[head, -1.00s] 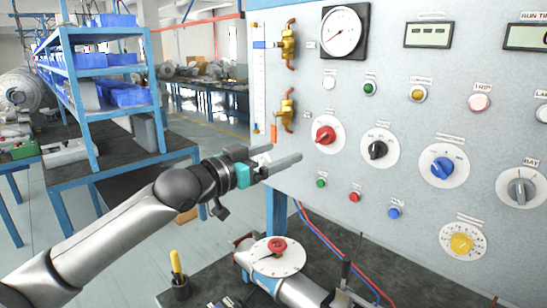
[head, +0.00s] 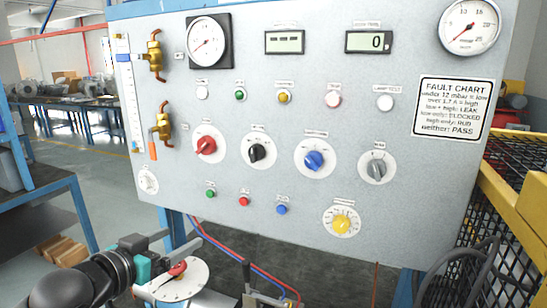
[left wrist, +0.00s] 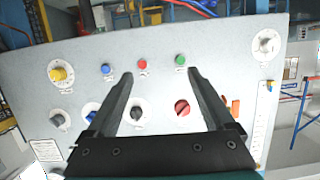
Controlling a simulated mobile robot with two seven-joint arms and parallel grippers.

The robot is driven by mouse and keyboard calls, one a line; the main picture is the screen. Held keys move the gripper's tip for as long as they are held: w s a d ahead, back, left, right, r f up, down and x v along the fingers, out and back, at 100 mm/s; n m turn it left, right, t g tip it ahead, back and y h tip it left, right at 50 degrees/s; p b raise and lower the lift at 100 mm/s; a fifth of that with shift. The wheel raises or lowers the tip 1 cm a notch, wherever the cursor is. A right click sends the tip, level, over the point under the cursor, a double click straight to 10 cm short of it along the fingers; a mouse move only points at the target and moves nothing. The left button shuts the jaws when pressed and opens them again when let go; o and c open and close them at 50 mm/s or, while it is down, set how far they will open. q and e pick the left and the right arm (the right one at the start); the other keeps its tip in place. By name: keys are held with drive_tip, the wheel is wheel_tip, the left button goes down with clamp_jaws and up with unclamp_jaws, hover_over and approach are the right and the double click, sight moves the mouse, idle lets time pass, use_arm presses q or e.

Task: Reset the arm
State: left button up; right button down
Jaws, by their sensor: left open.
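My left gripper (head: 167,254) is at the lower left of the head view, in front of and below the panel. Its two dark fingers are apart with nothing between them; the left wrist view shows the open gap (left wrist: 160,75) facing the panel. A dial with a red handle (head: 177,269) sits just beside the gripper in the head view; I cannot tell whether they touch. The grey control panel (head: 300,225) carries a red knob (head: 205,145), black knob (head: 256,152), blue knob (head: 314,160), grey knob (head: 377,168) and yellow knob (head: 342,223). My right gripper is out of view.
A fault chart (head: 453,108) is on the panel's right side. A yellow frame with black mesh (head: 500,190) stands at the right, beside dark cables. Red and blue hoses (head: 232,252) run below the panel. A blue-framed bench (head: 50,200) is at the left.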

use_arm(q)
drive_tip(key=s+d+f+g+y, duration=0.2)
drive_tip(key=s+d+f+g, duration=0.2)
drive_tip(key=s+f, duration=0.9)
drive_tip(key=s+f+n+g+y, duration=0.25)
drive_tip(key=s+f+g, duration=0.6)
drive_tip(key=s, duration=0.75)
wheel_tip(320, 180, down, 26)
drive_tip(key=s+f+b, duration=0.1)
drive_tip(key=s+b, duration=0.1)
drive_tip(key=b, duration=0.1)
drive_tip(key=s+a+f+b, duration=0.2)
drive_tip(key=s+f+b, duration=0.1)
drive_tip(key=s+f, duration=1.2)
drive_tip(key=shift+f+m, duration=0.45)
drive_tip(key=shift+f, duration=0.1)
drive_tip(key=shift+g, duration=0.25)
drive_tip(key=shift+c, duration=0.2)
